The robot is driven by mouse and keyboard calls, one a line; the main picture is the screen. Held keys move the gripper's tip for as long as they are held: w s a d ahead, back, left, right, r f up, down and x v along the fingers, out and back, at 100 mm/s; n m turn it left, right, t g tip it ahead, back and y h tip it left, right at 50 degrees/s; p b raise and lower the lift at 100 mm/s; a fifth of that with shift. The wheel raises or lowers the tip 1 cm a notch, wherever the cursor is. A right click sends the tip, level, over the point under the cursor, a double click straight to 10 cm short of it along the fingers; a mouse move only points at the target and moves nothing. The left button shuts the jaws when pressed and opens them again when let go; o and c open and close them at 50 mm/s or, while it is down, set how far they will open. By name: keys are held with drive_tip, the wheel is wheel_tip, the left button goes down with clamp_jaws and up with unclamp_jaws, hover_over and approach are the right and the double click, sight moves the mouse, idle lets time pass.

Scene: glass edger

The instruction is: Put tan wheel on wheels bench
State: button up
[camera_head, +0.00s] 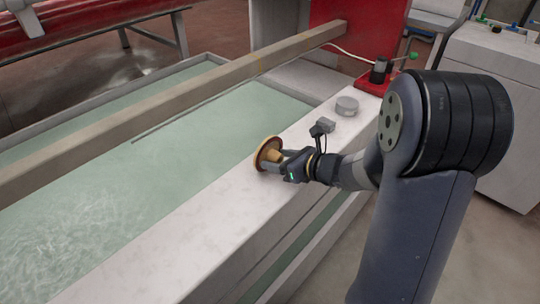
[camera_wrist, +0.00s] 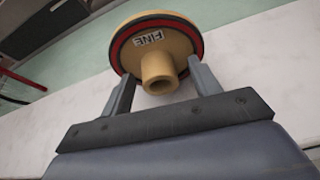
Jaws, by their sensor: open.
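The tan wheel (camera_head: 268,153) has a dark red rim band and a protruding hub. In the wrist view the wheel (camera_wrist: 155,45) carries a label reading "FINE", and its hub points toward my gripper. It is at the white ledge beside the green water basin; whether it rests on the ledge is hard to tell. My gripper (camera_head: 283,160) is open at the wheel. In the wrist view its two fingers (camera_wrist: 158,82) stand on either side of the hub with gaps. I cannot tell the wheels bench apart from the white ledge (camera_head: 190,230).
A grey round piece (camera_head: 346,106) stands on the ledge farther back. A long beam (camera_head: 170,105) crosses above the green basin (camera_head: 100,200). A red machine part (camera_head: 335,60) stands behind. A white cabinet (camera_head: 490,100) is at right. The near ledge is clear.

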drive_tip(key=shift+c, duration=0.3)
drive_tip(key=c, duration=1.2)
drive_tip(key=shift+r, duration=0.1)
clamp_jaws()
drive_tip(key=shift+r, duration=0.1)
